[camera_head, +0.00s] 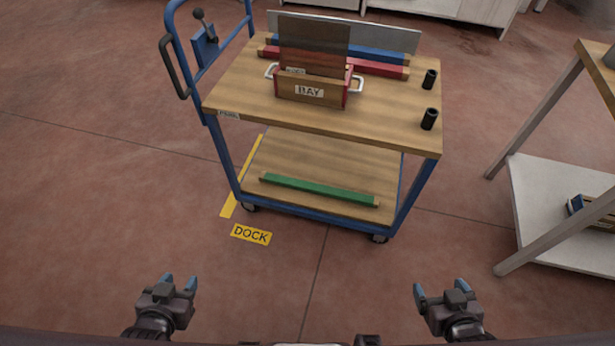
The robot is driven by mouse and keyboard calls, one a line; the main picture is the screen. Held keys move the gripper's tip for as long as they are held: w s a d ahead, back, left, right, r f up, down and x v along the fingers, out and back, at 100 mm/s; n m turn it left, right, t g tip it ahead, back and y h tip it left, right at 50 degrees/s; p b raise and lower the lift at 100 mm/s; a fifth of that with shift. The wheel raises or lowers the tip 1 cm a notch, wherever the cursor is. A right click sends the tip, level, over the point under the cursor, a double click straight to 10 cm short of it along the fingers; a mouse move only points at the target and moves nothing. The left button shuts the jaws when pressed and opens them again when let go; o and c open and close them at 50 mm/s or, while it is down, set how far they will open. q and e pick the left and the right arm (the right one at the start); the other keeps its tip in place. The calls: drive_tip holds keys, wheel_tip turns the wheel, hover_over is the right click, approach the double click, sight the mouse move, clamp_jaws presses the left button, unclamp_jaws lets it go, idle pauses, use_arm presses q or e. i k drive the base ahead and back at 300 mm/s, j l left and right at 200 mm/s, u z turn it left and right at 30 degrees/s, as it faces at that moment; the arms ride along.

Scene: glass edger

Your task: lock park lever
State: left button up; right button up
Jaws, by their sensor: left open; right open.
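A small lever with a dark round knob (199,14) stands on a blue bracket (205,47) at the left end of a blue-framed wooden cart (235,82). The lever leans up and to the left from its pivot. I cannot tell from this view whether it is locked. My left gripper (180,281) is open and empty over the floor at the lower left. My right gripper (440,289) is open and empty at the lower right. Both are well apart from the cart and the lever.
A box marked BAY (309,92) holds dark panels on the cart top, beside two black cups. A dark handle (172,66) sticks out near the lever. A yellow DOCK label (251,234) marks the floor. A grey-legged bench (540,115) stands right. The near floor is clear.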

sight(198, 13)
drive_tip(key=i+j, duration=0.9)
drive_tip(key=j, duration=0.2)
